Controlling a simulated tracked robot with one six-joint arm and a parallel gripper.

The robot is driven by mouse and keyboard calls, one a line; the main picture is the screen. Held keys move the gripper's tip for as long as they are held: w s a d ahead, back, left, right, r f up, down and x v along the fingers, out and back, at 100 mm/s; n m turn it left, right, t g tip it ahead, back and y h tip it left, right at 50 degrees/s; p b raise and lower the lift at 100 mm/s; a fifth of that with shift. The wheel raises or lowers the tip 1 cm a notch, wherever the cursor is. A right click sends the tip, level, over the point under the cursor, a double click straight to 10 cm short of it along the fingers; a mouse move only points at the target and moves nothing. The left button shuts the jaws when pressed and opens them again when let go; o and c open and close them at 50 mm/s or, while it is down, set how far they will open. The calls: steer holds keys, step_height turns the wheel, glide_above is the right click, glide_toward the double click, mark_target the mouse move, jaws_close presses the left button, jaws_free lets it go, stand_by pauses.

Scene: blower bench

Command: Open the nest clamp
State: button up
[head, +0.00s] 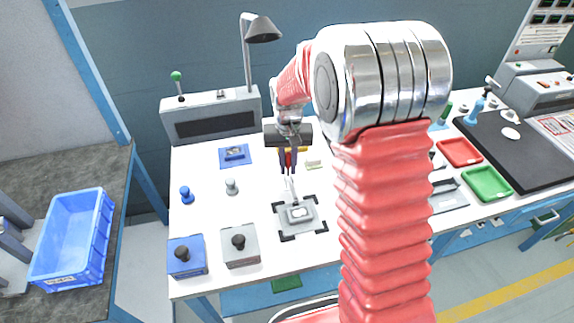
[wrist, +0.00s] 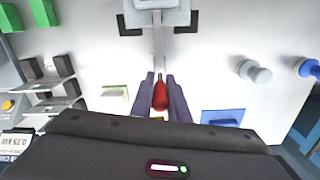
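The nest clamp is a grey fixture (head: 299,214) on the white bench, framed by black corner marks. Its thin lever rises from the fixture toward my gripper and ends in a red handle (wrist: 160,97). In the wrist view the lever (wrist: 158,45) runs from the grey fixture (wrist: 160,18) at the top edge down to the handle. My gripper (head: 289,172) points down above the bench, behind the fixture. Its two fingers (wrist: 161,78) stand on either side of the red handle, with narrow gaps showing. Contact is not visible. The fixture is partly cut off in the wrist view.
Blue and grey blocks with black knobs (head: 239,242) stand at the front left. Grey and blue pegs (head: 231,187) stand left of the clamp. A blue plate (head: 235,155) lies behind. Red and green trays (head: 487,183) lie right. My arm hides the bench's middle.

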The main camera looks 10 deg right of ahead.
jaws_close()
steer(key=shift+a, duration=0.15)
